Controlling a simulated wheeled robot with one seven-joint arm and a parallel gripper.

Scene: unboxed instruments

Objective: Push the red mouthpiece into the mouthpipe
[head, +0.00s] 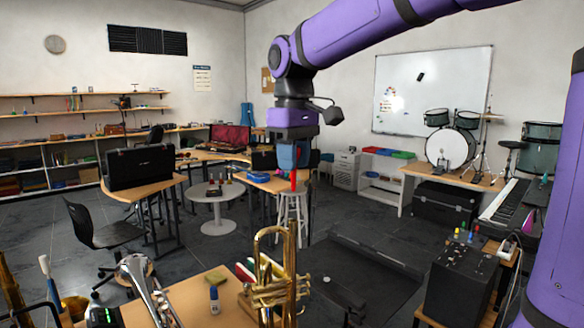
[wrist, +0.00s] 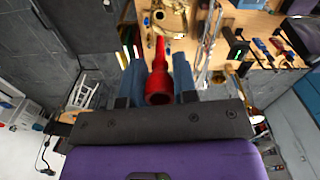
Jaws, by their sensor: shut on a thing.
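The red mouthpiece (head: 293,181) is held upright below my gripper (head: 290,168), in the air above the table. In the wrist view the mouthpiece (wrist: 158,82) sits between the two blue-grey fingers of my gripper (wrist: 157,75), which is shut on it. The brass trumpet (head: 272,285) stands upright at the front table's right part, its looped tubes on top. Part of the trumpet (wrist: 168,17) also shows at the top of the wrist view.
The wooden front table (head: 195,300) carries a silver brass instrument (head: 145,285), a small blue-and-white bottle (head: 214,300) and a yellowish sponge-like block (head: 214,277). A white stool (head: 292,210) stands behind. A dark amplifier-like box (head: 462,280) is at right. Air around my gripper looks free.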

